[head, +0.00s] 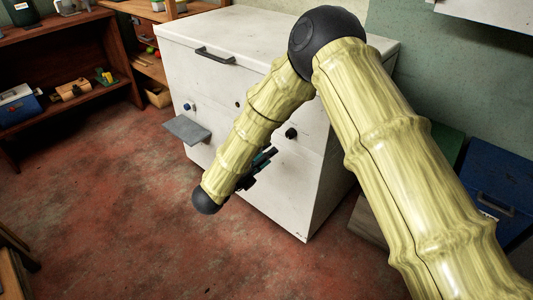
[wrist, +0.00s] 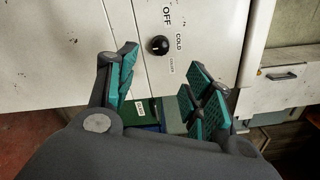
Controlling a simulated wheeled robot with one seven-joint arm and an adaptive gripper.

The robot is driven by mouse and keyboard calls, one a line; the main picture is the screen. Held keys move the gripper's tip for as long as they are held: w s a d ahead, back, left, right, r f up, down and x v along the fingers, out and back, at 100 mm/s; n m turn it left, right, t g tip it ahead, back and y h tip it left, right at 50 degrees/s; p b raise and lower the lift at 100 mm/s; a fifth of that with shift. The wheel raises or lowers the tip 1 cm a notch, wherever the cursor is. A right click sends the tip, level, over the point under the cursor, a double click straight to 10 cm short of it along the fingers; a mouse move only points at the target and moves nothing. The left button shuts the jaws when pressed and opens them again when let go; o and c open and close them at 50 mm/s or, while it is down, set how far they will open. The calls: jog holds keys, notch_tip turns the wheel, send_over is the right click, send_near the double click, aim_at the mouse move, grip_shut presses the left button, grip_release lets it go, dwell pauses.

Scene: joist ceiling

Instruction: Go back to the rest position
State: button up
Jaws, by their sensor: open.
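My gripper (head: 262,165) is in front of the white appliance, partly hidden behind my own bamboo-like arm in the head view. In the wrist view my gripper (wrist: 166,66) has its teal-padded fingers spread apart, with nothing held between them. A black knob (wrist: 158,45) on the white front shows beyond the fingers, beside the words OFF and COLD. The knob also shows in the head view (head: 291,133), to the right of my forearm. I cannot tell the exact gap between the fingers and the front.
The white appliance (head: 185,70) has a dark handle (head: 214,54) and a grey flap (head: 187,129) jutting out at left. Wooden shelves (head: 60,35) stand at the back left. A blue box (head: 497,180) stands at right. The red floor (head: 100,220) is clear at left.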

dwell(0.3)
jog(key=s+d+f+n+g+y, duration=0.2)
jog(key=s+d+f+n+y, duration=0.15)
jog(key=d+f+n, duration=0.55)
jog(key=s+d+f+n+g+y, duration=0.1)
jog(key=s+d+f+n+y, duration=0.4)
jog(key=f, duration=0.6)
jog(key=s+d+f+n+g+y, duration=0.1)
jog(key=s+d+f+n+g, duration=0.2)
jog(key=s+d+f+n, duration=0.35)
jog(key=s+d+f+n+g+y, duration=0.1)
jog(key=s+d+f+n+g, duration=0.25)
jog(key=s, duration=0.65)
jog(key=s+d+n+g, duration=0.3)
jog(key=s, duration=0.6)
jog(key=s+d+n+g, duration=0.2)
jog(key=s+d+n, duration=0.1)
jog(key=s, duration=0.6)
notch_tip(320, 180, up, 21)
jog(key=p, duration=2.2)
jog(key=shift+w+a+f, duration=0.15)
jog(key=shift+w+a, duration=0.1)
jog(key=shift+w, duration=0.2)
